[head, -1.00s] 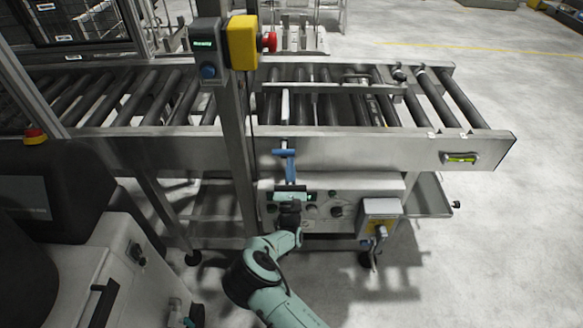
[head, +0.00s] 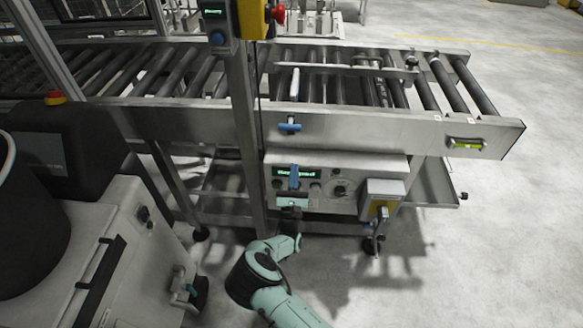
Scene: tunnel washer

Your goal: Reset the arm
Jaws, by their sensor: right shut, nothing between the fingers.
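My right gripper (head: 294,178) is in front of the white control box under the conveyor. Its blue fingers are shut and empty, pointing up over the box's green display. My teal right arm comes in from the bottom of the head view. A blue handle (head: 289,127) is on the conveyor's front rail, above and apart from the fingers. A white bar (head: 294,85) stands over the rollers behind it. My left gripper is not in view.
The roller conveyor (head: 400,130) crosses the view. The control box (head: 340,172) has knobs, with a grey-and-yellow switch box (head: 382,200) at its right. A steel post stands left of the gripper. A white machine (head: 110,215) fills the lower left. Open floor (head: 480,260) lies right.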

